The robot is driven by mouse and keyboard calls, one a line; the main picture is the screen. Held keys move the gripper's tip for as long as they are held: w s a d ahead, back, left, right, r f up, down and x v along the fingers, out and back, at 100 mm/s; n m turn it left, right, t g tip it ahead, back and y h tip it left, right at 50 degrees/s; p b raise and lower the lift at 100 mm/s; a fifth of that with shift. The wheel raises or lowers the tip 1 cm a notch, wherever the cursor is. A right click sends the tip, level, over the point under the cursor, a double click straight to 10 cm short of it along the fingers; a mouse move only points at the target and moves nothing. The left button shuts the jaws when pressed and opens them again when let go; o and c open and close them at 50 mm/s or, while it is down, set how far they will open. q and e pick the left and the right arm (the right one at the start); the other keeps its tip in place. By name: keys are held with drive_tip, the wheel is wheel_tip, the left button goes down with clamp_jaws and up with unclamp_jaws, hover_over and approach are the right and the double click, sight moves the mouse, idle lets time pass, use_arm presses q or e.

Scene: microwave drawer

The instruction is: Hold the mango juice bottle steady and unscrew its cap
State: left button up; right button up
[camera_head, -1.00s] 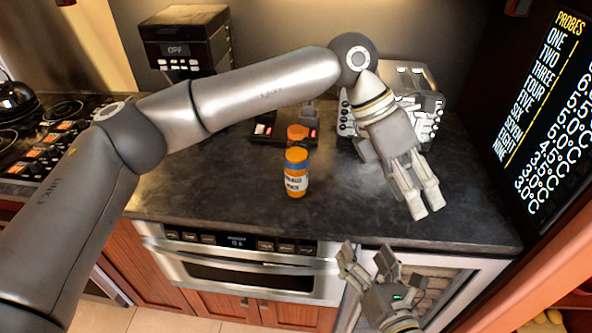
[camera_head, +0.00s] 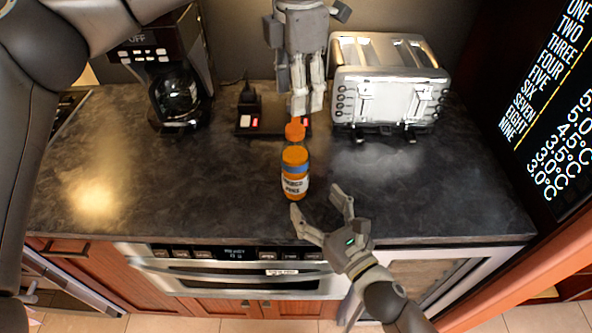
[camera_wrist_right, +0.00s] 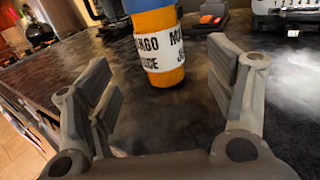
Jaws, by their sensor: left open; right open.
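The mango juice bottle (camera_head: 294,187) stands upright on the dark counter, orange with a blue band, a white label and an orange cap (camera_head: 294,155). In the right wrist view the bottle (camera_wrist_right: 160,57) stands ahead, between the lines of the open fingers; its top is cut off. My right gripper (camera_head: 318,203) is open and empty, low in front of the bottle and to its right. My left gripper (camera_head: 307,108) is open, pointing down beyond the bottle, its fingertips above the cap in the picture. I see no contact with the bottle.
A silver toaster (camera_head: 390,85) is at the back right, a coffee maker (camera_head: 172,85) at the back left. The counter (camera_head: 190,195) is clear left of the bottle.

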sight(302, 187)
use_arm(q)
drive_tip(key=shift+w+a+f, duration=0.35)
drive_tip(key=shift+w+a, duration=0.15)
drive_tip(key=shift+w, duration=0.2)
use_arm(e)
drive_tip(key=x, duration=0.7)
drive_tip(key=shift+f, duration=0.2)
use_arm(q)
drive_tip(key=shift+s+d+r, duration=0.2)
drive_tip(key=shift+s, duration=0.15)
use_arm(e)
drive_tip(key=shift+x, duration=0.8)
use_arm(q)
drive_tip(key=shift+w+a+f, duration=0.1)
drive_tip(key=shift+w, duration=0.1)
use_arm(e)
drive_tip(key=shift+w+a, duration=0.15)
drive_tip(key=shift+w, duration=0.1)
